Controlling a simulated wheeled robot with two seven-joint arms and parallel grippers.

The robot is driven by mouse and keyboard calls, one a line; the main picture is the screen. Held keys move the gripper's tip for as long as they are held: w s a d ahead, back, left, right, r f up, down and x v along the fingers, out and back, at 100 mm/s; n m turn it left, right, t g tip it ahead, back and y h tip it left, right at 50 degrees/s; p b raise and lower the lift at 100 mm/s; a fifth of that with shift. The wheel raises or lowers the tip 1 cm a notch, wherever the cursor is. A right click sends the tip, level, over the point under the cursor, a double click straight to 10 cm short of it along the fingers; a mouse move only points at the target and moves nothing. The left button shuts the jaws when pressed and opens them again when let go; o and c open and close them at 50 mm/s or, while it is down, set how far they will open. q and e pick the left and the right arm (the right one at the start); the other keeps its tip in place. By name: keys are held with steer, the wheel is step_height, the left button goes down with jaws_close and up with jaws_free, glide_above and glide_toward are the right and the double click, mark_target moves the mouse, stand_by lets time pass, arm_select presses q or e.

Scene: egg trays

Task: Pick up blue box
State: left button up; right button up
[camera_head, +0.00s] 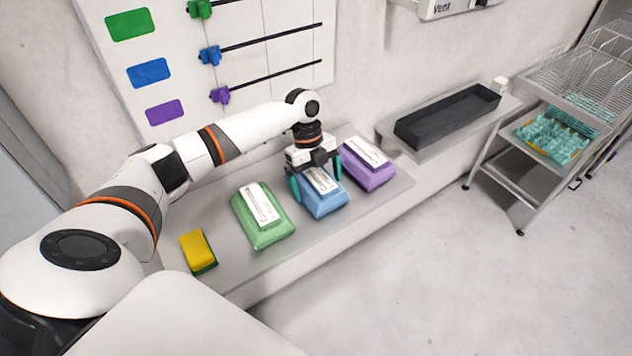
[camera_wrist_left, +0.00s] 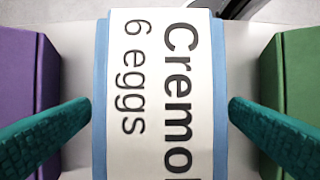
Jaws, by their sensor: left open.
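The blue box (camera_head: 324,204) is an egg carton with a white label, lying on the grey shelf between the green and purple boxes. My left gripper (camera_head: 316,188) is directly over it, open, with one teal finger on each side. In the left wrist view the blue box (camera_wrist_left: 101,90) fills the middle, its label reading "Cremo" and "6 eggs". The fingertips (camera_wrist_left: 160,104) are beside its two long sides, and small gaps seem to remain. The gripper hides part of the box's back in the head view. My right gripper is not in view.
The green box (camera_head: 267,234) is left of the blue box and the purple box (camera_head: 372,181) is close on its right. A yellow sponge (camera_head: 196,250) lies at the shelf's left end. A black tray (camera_head: 447,118) and a wire rack cart (camera_head: 560,90) stand at right.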

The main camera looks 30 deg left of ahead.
arm_select(q)
steer(key=shift+d+f, duration=0.1)
steer(key=shift+f, duration=0.35)
steer(key=shift+c, duration=0.2)
steer(key=c, duration=1)
steer(key=shift+r, duration=0.1)
